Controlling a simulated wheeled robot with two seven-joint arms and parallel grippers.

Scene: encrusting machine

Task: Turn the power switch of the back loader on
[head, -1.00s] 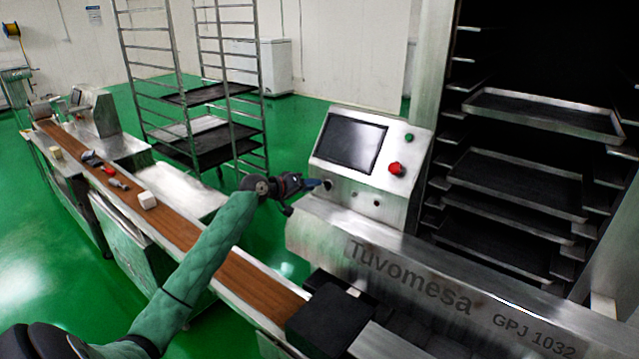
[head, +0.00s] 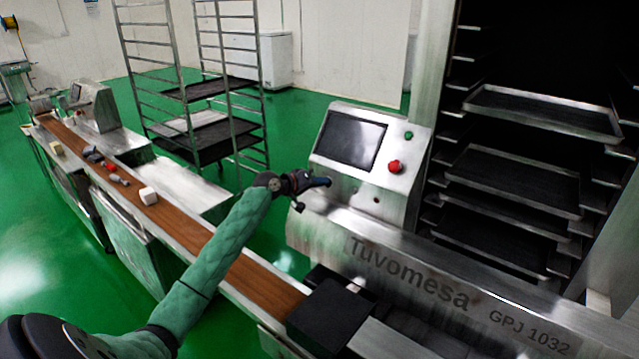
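The back loader (head: 420,262) is the steel machine lettered "Tuvomesa GPJ 1032". Its slanted control panel (head: 325,170) carries a dark screen (head: 351,140), a red knob (head: 395,167) and a green button (head: 408,135). Below the screen is a small dark control (head: 376,199). My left gripper (head: 320,183) is at the panel's lower left, in front of the spot where a switch showed earlier, and covers it. Whether it touches the panel, and whether its fingers are open, is too small to tell. My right gripper is out of view.
A tall rack (head: 185,85) with dark trays stands behind. Shelves with trays (head: 540,113) stand at the right. Green floor is open at the left.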

